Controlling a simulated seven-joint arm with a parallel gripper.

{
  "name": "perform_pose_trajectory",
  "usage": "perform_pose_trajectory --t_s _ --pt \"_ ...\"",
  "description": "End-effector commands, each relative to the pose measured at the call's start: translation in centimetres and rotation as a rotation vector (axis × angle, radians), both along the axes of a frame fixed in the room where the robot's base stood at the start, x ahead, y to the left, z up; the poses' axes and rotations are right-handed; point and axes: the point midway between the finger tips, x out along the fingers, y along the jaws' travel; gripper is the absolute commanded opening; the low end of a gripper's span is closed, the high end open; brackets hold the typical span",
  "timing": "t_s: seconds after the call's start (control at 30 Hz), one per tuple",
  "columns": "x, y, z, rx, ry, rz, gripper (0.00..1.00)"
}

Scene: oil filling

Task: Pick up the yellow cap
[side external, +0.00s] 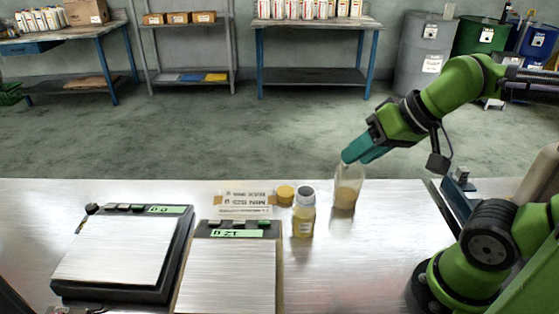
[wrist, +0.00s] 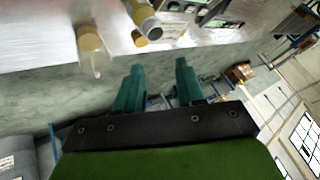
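The yellow cap (side external: 285,193) lies on the metal table, left of and behind a small bottle (side external: 303,222) with a grey-white neck and yellowish contents. A clear bottle (side external: 347,192) with tan contents stands to the right in the side view. My gripper (side external: 350,156) is raised and tilted, its teal fingers overlapping the clear bottle's top in that view. In the wrist view my gripper (wrist: 159,64) is open, with nothing between its fingers, apart from the cap.
Two scales, one at left (side external: 115,248) and one nearer the middle (side external: 228,282), take up the table's left half. The table right of the small bottle's front is clear.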

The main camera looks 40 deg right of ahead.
Motion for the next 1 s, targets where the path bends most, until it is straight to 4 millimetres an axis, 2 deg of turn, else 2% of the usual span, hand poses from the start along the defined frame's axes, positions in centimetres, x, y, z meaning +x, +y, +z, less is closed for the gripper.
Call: perform_pose_trajectory --t_s 0.33,0.6,0.87,1.0 --pt "0.0 0.0 0.0 0.000 0.000 0.000 0.40" --pt "0.0 0.0 0.0 0.000 0.000 0.000 0.81" --pt "0.0 0.0 0.0 0.000 0.001 0.000 0.82" --pt "0.5 0.0 -1.1 0.000 0.054 0.001 0.82"
